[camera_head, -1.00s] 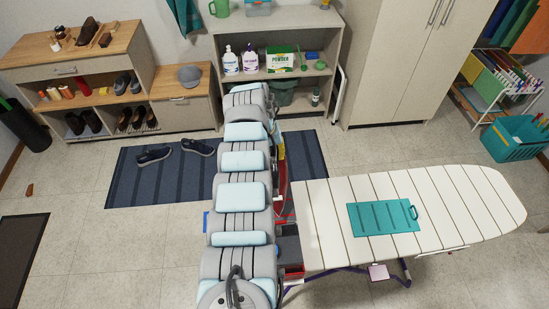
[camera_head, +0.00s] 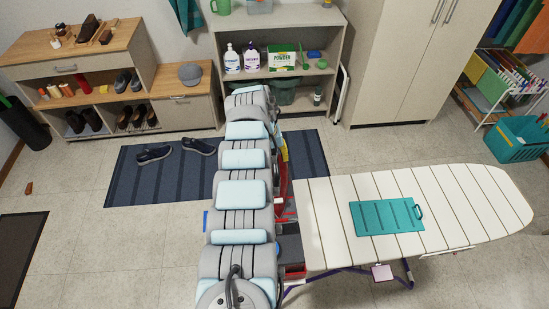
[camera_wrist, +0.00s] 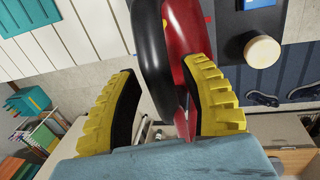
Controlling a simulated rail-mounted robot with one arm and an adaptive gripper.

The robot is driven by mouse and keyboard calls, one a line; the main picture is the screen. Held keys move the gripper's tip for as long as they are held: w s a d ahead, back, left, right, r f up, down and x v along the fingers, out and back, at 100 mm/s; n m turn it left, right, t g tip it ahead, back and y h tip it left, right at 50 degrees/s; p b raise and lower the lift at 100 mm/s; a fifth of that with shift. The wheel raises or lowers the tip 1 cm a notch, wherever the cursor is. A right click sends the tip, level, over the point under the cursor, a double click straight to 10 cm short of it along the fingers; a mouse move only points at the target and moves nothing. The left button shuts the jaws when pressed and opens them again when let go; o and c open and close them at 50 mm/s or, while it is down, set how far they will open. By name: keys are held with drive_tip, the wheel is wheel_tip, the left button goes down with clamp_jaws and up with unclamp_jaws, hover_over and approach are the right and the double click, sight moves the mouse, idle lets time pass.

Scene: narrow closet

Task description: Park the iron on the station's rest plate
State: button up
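The iron (camera_wrist: 155,45), with a black handle and red body, fills the top middle of the wrist view. My gripper (camera_wrist: 160,85) has its two yellow ridged fingers spread on either side of the iron, with a gap visible beside the black handle. In the head view my arm hides the gripper and most of the iron; a red part (camera_head: 283,190) shows at the arm's right edge. A dark grey holder (camera_head: 291,247) with red parts is at the ironing board's left end. I cannot tell which surface is the rest plate.
The white slatted ironing board (camera_head: 465,205) extends right. A teal ribbed pad with a handle (camera_head: 386,216) lies on it. A striped blue rug (camera_head: 140,180) with shoes lies behind my arm. Shelves (camera_head: 335,45) with bottles stand at the back. A teal basket (camera_head: 517,140) stands far right.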

wheel_tip(320, 180, up, 12)
drive_tip(key=a, duration=0.2)
drive_tip(key=shift+s+a+b, duration=0.15)
drive_tip(key=shift+b, duration=0.15)
idle(0.3)
idle(0.4)
